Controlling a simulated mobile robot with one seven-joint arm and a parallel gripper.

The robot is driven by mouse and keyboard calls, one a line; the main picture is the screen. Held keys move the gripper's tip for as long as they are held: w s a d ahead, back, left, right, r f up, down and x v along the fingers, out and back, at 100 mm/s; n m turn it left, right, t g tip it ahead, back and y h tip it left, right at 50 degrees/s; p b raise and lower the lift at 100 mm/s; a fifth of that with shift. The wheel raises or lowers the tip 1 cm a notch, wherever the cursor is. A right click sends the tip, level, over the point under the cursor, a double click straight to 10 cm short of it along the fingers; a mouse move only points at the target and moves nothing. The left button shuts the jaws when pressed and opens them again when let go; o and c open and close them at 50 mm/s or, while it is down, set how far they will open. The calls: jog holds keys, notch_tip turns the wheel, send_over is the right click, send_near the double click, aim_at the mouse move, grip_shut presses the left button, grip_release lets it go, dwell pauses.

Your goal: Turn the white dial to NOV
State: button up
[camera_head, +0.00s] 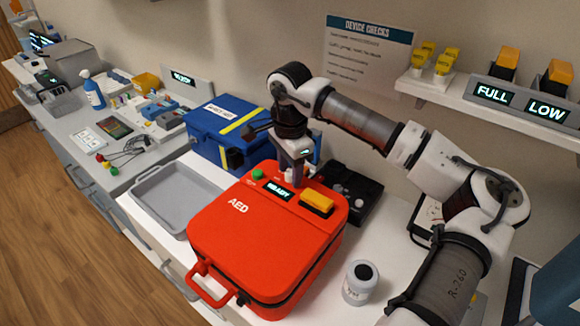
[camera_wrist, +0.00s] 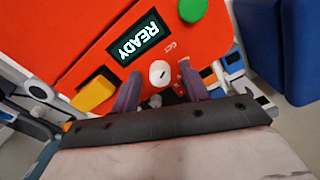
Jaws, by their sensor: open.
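The red AED case (camera_head: 240,235) lies on the white counter, with a lit READY display, a green button and a yellow block on its top. In the wrist view the white dial (camera_wrist: 160,73) is a small round knob with a short dark mark, on the red face (camera_wrist: 75,30) beside the READY display (camera_wrist: 138,38). Small white lettering near the dial is too small to read surely. My gripper (camera_wrist: 159,72) is open, with one finger at each side of the dial; I cannot tell whether they touch it. In the head view my gripper (camera_head: 297,174) stands over the case and largely hides the dial.
A blue case (camera_head: 215,150) stands behind the red one. A black case (camera_head: 352,185) is at its right, a grey tray (camera_head: 165,195) at its left. A white jar (camera_head: 360,283) stands at the front right. A shelf (camera_head: 490,110) is above right.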

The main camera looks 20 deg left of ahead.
jog(key=shift+c, duration=0.2)
grip_shut()
jog(key=shift+f+m+b, duration=0.1)
jog(key=shift+m+b, duration=0.2)
jog(key=shift+b, duration=0.2)
jog(key=m+b, duration=0.2)
jog(key=b, duration=0.1)
jog(key=shift+f+m, duration=0.1)
jog(key=shift+m, duration=0.2)
jog(key=m+b, duration=0.3)
jog(key=m, duration=0.2)
jog(key=shift+r+b, duration=0.2)
jog(key=shift+b, duration=0.15)
jog(key=shift+m, duration=0.4)
jog(key=shift+o, duration=0.2)
grip_release()
